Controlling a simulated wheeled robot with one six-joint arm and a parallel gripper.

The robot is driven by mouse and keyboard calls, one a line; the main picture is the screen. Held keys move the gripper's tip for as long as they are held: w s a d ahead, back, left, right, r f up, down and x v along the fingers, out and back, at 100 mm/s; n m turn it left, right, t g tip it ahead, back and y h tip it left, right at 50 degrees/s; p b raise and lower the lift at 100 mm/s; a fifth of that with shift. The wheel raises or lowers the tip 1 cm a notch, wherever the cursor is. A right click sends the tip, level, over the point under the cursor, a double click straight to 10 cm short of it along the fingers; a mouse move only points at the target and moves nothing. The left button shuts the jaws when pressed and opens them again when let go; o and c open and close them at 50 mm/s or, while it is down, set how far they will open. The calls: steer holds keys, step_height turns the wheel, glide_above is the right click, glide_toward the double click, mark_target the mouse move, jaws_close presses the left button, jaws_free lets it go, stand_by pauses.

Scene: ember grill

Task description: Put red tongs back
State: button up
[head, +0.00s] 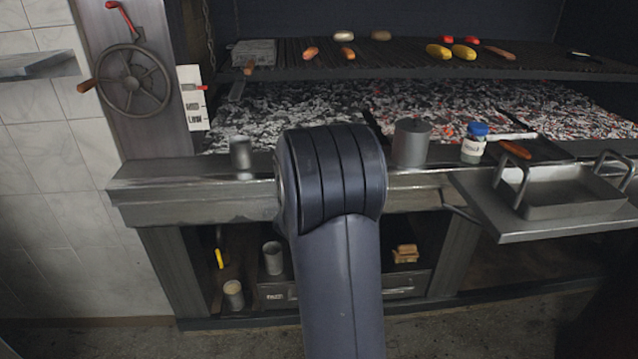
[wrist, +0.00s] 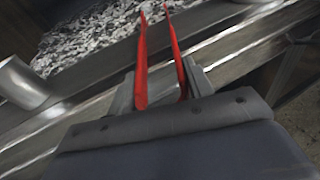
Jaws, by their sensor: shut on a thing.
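The red tongs (wrist: 142,65) show in the wrist view as two long red arms pointing up and away from me. My gripper (wrist: 162,88) is shut on them, with one grey finger on each outer side. In the head view my arm hides the gripper, and I cannot make out the tongs there.
On the ledge stand a small metal cup (head: 241,156), a larger grey canister (head: 411,143) and a blue-lidded jar (head: 474,144). A steel pan (head: 575,200) sits on the right side shelf. A handwheel (head: 134,80) is on the left post, under a red-handled lever (head: 120,10).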

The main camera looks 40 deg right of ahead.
steer(key=o, duration=0.7)
steer(key=v, duration=1.2)
